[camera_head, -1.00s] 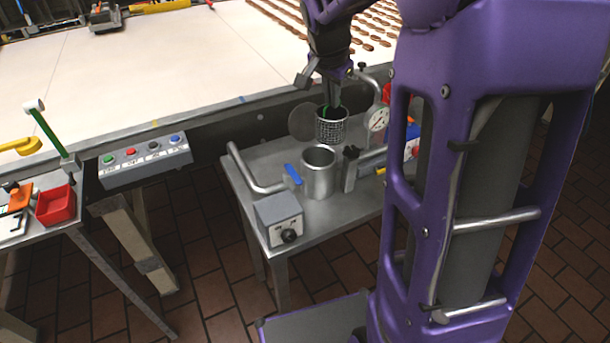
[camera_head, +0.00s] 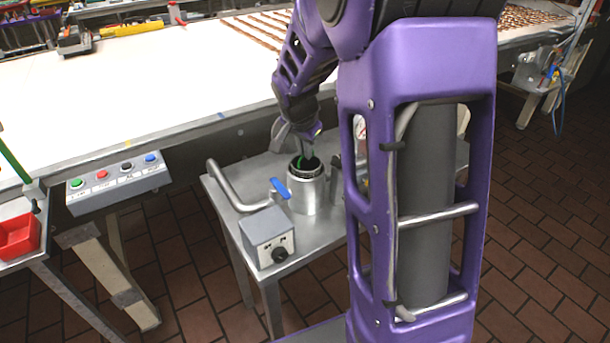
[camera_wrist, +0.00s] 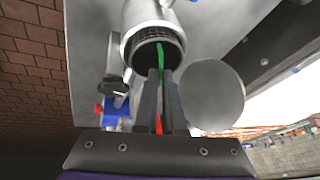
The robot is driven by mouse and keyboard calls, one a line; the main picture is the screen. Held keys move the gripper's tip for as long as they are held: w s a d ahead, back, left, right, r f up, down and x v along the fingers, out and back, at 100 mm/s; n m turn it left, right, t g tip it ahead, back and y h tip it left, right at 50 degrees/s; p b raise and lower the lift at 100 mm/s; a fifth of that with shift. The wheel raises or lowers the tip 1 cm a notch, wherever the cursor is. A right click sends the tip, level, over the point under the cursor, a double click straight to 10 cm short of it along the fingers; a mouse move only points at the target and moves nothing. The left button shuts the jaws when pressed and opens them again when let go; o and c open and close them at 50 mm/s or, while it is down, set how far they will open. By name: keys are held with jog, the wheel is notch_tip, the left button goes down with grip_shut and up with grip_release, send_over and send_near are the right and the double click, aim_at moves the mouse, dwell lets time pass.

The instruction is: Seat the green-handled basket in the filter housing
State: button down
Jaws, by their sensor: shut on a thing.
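The filter housing (camera_head: 305,195) is an upright metal cylinder on the small steel table, with a blue-lever valve at its left. The basket (camera_head: 302,170), with dark mesh, is at the housing's mouth, mostly hidden inside it. In the wrist view its mesh (camera_wrist: 146,47) shows within the housing's rim (camera_wrist: 126,46). Its green handle (camera_wrist: 160,54) runs up between my fingers. My gripper (camera_wrist: 162,85) is shut on the handle, directly above the housing. I cannot tell how deep the basket sits.
A round metal lid (camera_wrist: 212,95) stands open beside the housing. A bent pipe (camera_head: 228,187) and a grey control box (camera_head: 267,237) are at the table's left and front. The white conveyor (camera_head: 120,85) runs behind. My own column hides the table's right side.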

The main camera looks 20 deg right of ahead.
aim_at(305, 165)
jog(key=shift+f+b, duration=1.35)
jog(key=shift+f, duration=1.05)
jog(key=shift+f, duration=0.15)
jog(key=c, duration=1)
grip_release()
jog(key=p+v, duration=0.1)
jog(key=v, duration=1.1)
